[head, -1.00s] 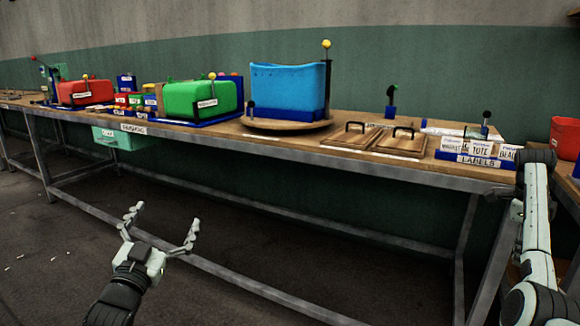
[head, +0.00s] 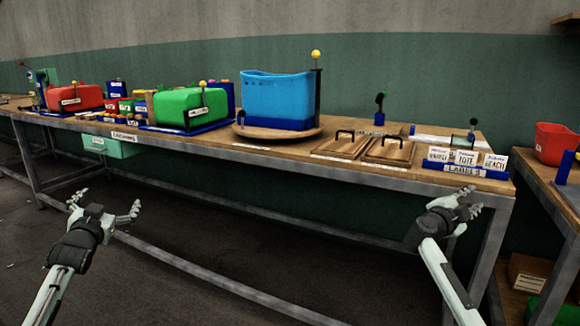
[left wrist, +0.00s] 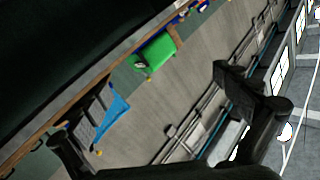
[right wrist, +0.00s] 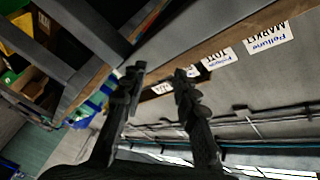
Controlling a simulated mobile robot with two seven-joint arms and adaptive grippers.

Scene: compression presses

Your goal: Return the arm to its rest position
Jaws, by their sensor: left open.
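My left gripper (head: 105,212) is open and empty in the head view. It is in the air in front of the long workbench (head: 300,170), below the bench top at the lower left. Its dark fingers also show in the left wrist view (left wrist: 150,120), with nothing between them. My right gripper (head: 463,200) is in front of the bench's right end, just below the label holder (head: 465,170). In the right wrist view its two fingers (right wrist: 158,80) stand apart with nothing held between them.
On the bench stand a red bag form (head: 75,98), a green one (head: 190,103) and a blue bin (head: 277,97) on a round wooden board. Two wooden lids with handles (head: 388,152) lie nearby. A red bin (head: 555,143) stands on a side table. The floor before the bench is clear.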

